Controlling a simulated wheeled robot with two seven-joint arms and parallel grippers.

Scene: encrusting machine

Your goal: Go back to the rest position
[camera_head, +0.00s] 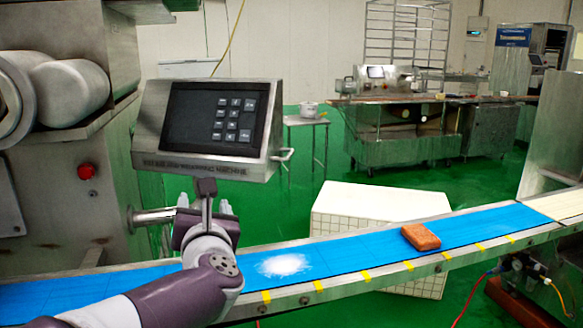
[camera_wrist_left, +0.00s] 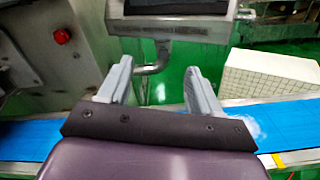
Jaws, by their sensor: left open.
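My left gripper (camera_head: 207,205) is above the blue conveyor belt (camera_head: 345,252), below the machine's control panel (camera_head: 212,122) in the head view. In the left wrist view its two grey fingers (camera_wrist_left: 160,88) are spread apart with nothing between them. A white powdery patch (camera_head: 283,265) lies on the belt to the right of my left arm. An orange-brown block (camera_head: 421,237) lies on the belt farther right, apart from the gripper. My right gripper shows in neither view.
A red button (camera_head: 86,171) is on the steel machine at the left. A metal pipe (camera_head: 153,216) sticks out near my left gripper. A white tiled box (camera_head: 372,206) stands behind the belt. Steel tables and a rack (camera_head: 405,45) stand at the back, with open green floor before them.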

